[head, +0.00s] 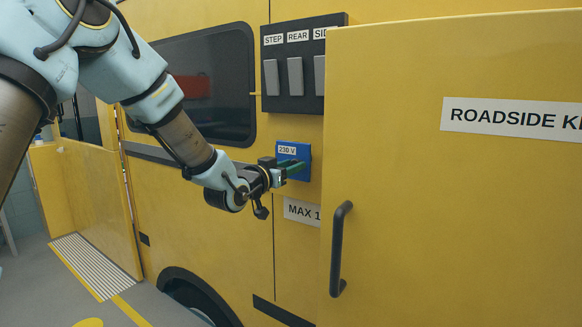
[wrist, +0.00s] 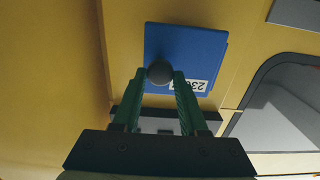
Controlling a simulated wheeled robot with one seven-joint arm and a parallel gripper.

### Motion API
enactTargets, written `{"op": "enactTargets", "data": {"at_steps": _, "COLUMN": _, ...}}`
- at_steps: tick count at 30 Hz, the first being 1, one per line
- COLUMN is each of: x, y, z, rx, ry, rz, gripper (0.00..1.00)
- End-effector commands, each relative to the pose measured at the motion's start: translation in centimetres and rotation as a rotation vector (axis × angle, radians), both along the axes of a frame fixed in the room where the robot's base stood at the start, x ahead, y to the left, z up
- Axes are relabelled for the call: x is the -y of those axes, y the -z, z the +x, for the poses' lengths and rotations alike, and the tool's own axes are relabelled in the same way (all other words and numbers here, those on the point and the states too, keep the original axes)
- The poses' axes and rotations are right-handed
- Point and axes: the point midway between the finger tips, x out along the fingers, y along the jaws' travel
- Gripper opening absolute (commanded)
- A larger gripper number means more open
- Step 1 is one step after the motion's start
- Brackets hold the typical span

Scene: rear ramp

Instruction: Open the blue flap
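The blue flap (head: 304,152) has a "230 V" label and is set in the yellow vehicle side. It looks closed or nearly so; a small gap cannot be ruled out. In the wrist view the flap (wrist: 185,50) appears upside down, with a dark round knob (wrist: 160,72) on it. My gripper (head: 298,168) reaches the flap from the left in the head view. Its green fingers (wrist: 160,78) stand on both sides of the knob and appear to touch it. The knob is hidden behind the fingers in the head view.
A large yellow door panel (head: 430,200) with a black handle (head: 340,250) stands close on the right. A dark switch panel (head: 295,97) is above the flap and a "MAX" label (head: 300,211) below it. A window (head: 215,85) is behind my arm.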

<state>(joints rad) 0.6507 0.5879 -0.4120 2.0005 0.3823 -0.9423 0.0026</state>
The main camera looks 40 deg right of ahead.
Motion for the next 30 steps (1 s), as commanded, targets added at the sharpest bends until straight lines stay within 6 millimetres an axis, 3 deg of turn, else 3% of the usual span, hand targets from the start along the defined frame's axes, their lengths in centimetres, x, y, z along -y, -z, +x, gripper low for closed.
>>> {"op": "enactTargets", "data": {"at_steps": 1, "x": -0.01, "y": -0.01, "z": 0.01, "rx": 0.000, "ry": 0.000, "rz": 0.000, "gripper": 0.33}}
{"op": "enactTargets", "data": {"at_steps": 10, "x": -0.01, "y": -0.01, "z": 0.01, "rx": 0.000, "ry": 0.000, "rz": 0.000, "gripper": 0.00}}
{"op": "enactTargets", "data": {"at_steps": 30, "x": -0.01, "y": -0.02, "z": 0.02, "rx": 0.000, "ry": 0.000, "rz": 0.000, "gripper": 0.00}}
